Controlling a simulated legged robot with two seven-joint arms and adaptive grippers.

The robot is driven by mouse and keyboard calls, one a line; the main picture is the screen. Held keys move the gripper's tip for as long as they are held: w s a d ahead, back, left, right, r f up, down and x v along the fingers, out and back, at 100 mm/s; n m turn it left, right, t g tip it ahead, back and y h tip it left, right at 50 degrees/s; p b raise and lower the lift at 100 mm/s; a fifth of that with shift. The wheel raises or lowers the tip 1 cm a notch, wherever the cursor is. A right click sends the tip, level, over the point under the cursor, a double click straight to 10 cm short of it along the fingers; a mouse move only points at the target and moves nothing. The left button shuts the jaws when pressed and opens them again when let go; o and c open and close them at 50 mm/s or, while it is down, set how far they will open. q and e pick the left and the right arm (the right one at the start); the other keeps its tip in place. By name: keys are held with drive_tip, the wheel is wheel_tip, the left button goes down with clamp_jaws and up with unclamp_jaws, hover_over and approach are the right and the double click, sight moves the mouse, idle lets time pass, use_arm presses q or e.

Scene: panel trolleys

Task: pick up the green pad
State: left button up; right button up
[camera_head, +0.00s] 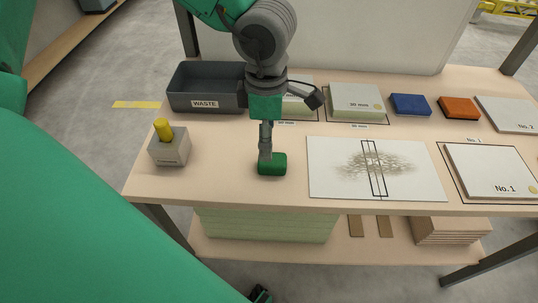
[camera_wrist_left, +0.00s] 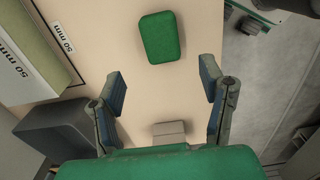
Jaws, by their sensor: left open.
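The green pad (camera_head: 272,164) lies on the light wooden table near its front edge. My left gripper (camera_head: 265,150) points down at it and overlaps its left part in the head view, so the gap between them is hard to judge there. In the left wrist view the green pad (camera_wrist_left: 160,38) lies ahead of my left gripper (camera_wrist_left: 163,86), whose two fingers are wide apart with nothing between them. My right gripper is not in view.
A grey holder (camera_head: 170,150) with a yellow piece stands left of the pad. A grey WASTE bin (camera_head: 205,92) is behind. A marked white sheet (camera_head: 325,180) lies to the right. Blue (camera_head: 410,104) and orange (camera_head: 459,107) pads lie farther back. Table around the green pad is clear.

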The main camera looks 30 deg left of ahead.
sight(274, 159)
use_arm(q)
drive_tip(key=shift+d+f, duration=0.3)
drive_tip(key=shift+f, duration=0.25)
drive_tip(key=shift+d+f, duration=0.3)
drive_tip(key=shift+f, duration=0.2)
drive_tip(key=shift+d+f+b, duration=0.3)
drive_tip(key=shift+b, duration=0.05)
drive_tip(key=f+b, duration=0.1)
drive_tip(key=f, duration=0.1)
drive_tip(key=a+f+b, duration=0.1)
drive_tip(key=f, duration=0.2)
drive_tip(key=shift+w+a+f, duration=0.15)
drive_tip(key=shift+w+a, duration=0.05)
drive_tip(key=shift+d+r, duration=0.2)
drive_tip(key=shift+d, duration=0.4)
drive_tip(key=c, duration=1.1)
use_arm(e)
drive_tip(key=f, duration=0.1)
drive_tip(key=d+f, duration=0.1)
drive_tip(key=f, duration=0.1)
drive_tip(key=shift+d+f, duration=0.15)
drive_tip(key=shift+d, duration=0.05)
